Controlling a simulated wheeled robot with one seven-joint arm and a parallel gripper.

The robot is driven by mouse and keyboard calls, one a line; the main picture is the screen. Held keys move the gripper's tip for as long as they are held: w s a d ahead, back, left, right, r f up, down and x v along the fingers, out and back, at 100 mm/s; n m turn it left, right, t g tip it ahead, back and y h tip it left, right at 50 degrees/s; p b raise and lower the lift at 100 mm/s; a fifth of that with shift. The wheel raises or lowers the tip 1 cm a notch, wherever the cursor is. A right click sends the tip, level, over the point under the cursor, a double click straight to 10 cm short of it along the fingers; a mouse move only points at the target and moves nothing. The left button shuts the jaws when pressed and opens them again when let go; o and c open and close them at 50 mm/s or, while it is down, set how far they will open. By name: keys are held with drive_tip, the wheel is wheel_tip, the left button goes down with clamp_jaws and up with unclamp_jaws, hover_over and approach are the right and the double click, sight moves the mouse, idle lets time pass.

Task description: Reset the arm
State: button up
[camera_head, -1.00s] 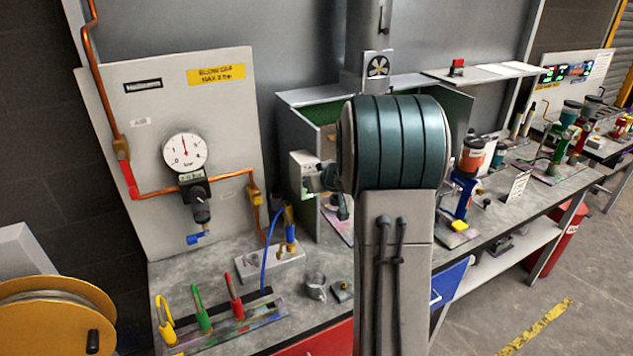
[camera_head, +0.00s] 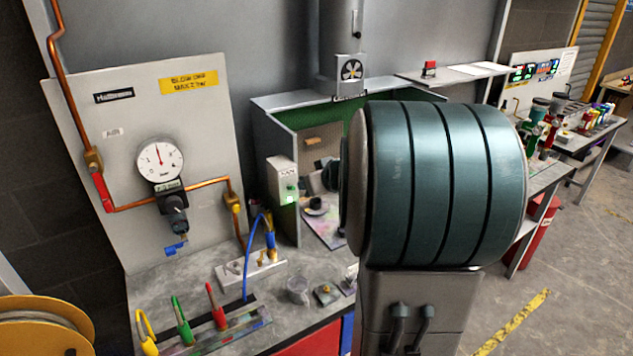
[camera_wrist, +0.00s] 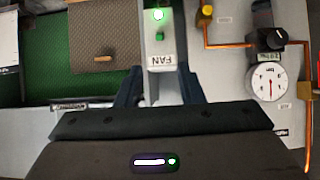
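My gripper (camera_wrist: 159,72) shows in the wrist view with its two dark fingers apart and nothing held between them. The white FAN switch box (camera_wrist: 160,52) appears upside down beyond the gap, with a lit green light. I cannot tell the exact distance between the fingers and the box. In the head view my large teal arm joint (camera_head: 440,185) fills the right of centre and hides most of my gripper. The FAN box (camera_head: 282,180) shows on the booth's left front edge, its green light lit.
The spray booth (camera_head: 287,130) stands behind my arm. A gauge panel (camera_head: 140,110) with copper pipe is at left. The bench (camera_head: 200,268) holds a rack of coloured hooks, a blue hose (camera_head: 248,255) and a metal cup (camera_head: 298,290). Floor is clear at right.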

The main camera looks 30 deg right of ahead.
drive_tip(key=shift+s+r, duration=0.35)
drive_tip(key=shift+s, duration=0.2)
